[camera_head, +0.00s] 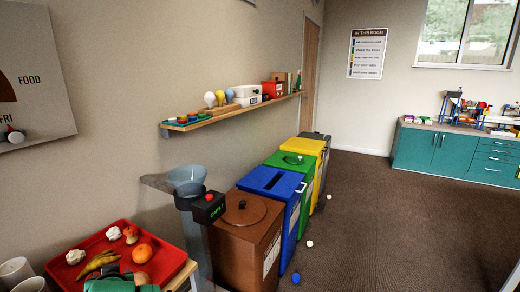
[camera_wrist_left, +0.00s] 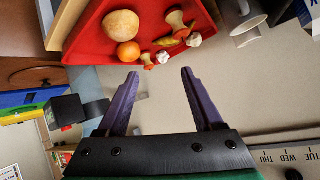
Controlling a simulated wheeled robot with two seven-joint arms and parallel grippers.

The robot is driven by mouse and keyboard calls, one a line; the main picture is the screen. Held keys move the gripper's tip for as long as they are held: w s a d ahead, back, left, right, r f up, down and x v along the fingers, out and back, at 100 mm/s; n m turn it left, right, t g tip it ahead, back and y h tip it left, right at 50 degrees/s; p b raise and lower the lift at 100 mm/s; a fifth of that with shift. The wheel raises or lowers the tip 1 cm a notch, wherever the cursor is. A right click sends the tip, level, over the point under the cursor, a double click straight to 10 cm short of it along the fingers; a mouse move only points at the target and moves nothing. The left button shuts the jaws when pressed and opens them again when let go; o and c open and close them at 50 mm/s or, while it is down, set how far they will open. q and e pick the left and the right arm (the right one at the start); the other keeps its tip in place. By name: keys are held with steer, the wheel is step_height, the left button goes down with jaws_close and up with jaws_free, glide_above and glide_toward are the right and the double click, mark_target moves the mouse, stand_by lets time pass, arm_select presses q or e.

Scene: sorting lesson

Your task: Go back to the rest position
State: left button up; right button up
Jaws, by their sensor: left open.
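My left gripper (camera_wrist_left: 160,73) shows in the left wrist view with its two purple fingers spread apart. Nothing is between them. The red tray (camera_wrist_left: 100,38) lies beyond the fingertips, holding an orange, a larger pale round item, apple cores, a banana peel and crumpled white pieces. In the head view the same tray (camera_head: 172,262) is at the lower left. A green and dark part, probably my left arm, covers its near edge there, and the fingers cannot be made out. My right gripper is not in view.
Brown (camera_head: 240,250), blue (camera_head: 285,203), green, yellow and grey bins line the wall. A grey funnel stand (camera_head: 190,190) rises beside the tray. White cups (camera_head: 15,270) stand at the lower left. A blue ball (camera_head: 295,278) and pale balls lie on otherwise open carpet.

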arm_select(q)
steer(key=s+d+f+m+g+h, duration=0.35)
steer(key=s+d+f, duration=0.25)
steer(key=s+f, duration=0.3)
steer(key=s+d+f+m+g+h, duration=0.25)
steer(key=s+d+f+h, duration=0.2)
steer(key=s+f, duration=0.4)
step_height(320, 180, down, 23)
steer(key=s, duration=0.1)
steer(key=s+a+f+g, duration=0.1)
steer(key=s+a+f, duration=0.1)
steer(key=s+f, duration=1.2)
steer(key=s, duration=0.2)
steer(key=shift+s+a+f+m+y, duration=0.15)
steer(key=shift+s+a+m+y, duration=0.15)
steer(key=shift+s+m, duration=0.1)
